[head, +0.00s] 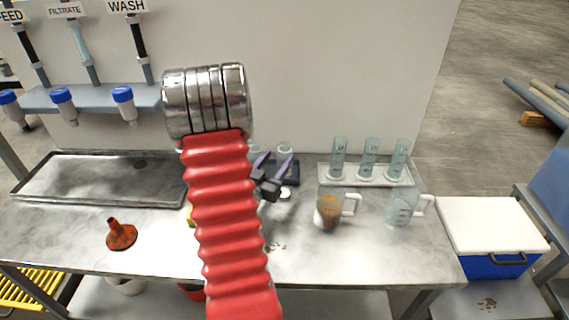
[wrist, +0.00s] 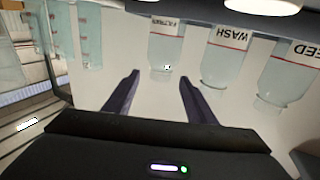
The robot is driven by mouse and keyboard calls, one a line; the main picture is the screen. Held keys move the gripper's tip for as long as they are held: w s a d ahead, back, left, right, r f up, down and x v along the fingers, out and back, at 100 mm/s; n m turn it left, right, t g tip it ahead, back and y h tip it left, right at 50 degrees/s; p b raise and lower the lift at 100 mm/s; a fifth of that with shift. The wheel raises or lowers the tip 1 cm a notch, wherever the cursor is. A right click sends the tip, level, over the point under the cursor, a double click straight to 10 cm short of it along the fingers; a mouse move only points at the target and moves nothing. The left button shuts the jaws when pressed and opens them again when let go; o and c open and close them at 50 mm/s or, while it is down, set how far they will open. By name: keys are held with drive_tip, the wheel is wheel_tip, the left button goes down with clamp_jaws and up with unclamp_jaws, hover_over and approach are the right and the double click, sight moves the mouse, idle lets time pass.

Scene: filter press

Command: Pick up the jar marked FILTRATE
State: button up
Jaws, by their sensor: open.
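The jar marked FILTRATE (wrist: 165,48) is clear with a white label and a red line. It shows upside down in the wrist view, between the WASH jar (wrist: 222,65) and the measuring cylinders. My gripper (wrist: 158,76) is open, with one finger on either side below this jar in the picture. Nothing is between the fingers, and the jar looks a little beyond their tips. My red arm hides part of that area, and the jar labels cannot be read there.
The FEED jar (wrist: 285,72) stands beside the WASH jar. Cylinders (head: 368,158) stand on a tray to the right. A beaker with brown liquid (head: 328,212) and a clear beaker (head: 400,210) are near the front right. An orange funnel (head: 121,235) is at left.

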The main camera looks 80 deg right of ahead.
sight(283, 151)
drive_tip(key=shift+s+d, duration=0.2)
drive_tip(key=shift+d, duration=1.1)
drive_tip(key=shift+s+d, duration=0.15)
drive_tip(key=shift+d, duration=1.15)
drive_tip(key=shift+c, duration=0.2)
clamp_jaws()
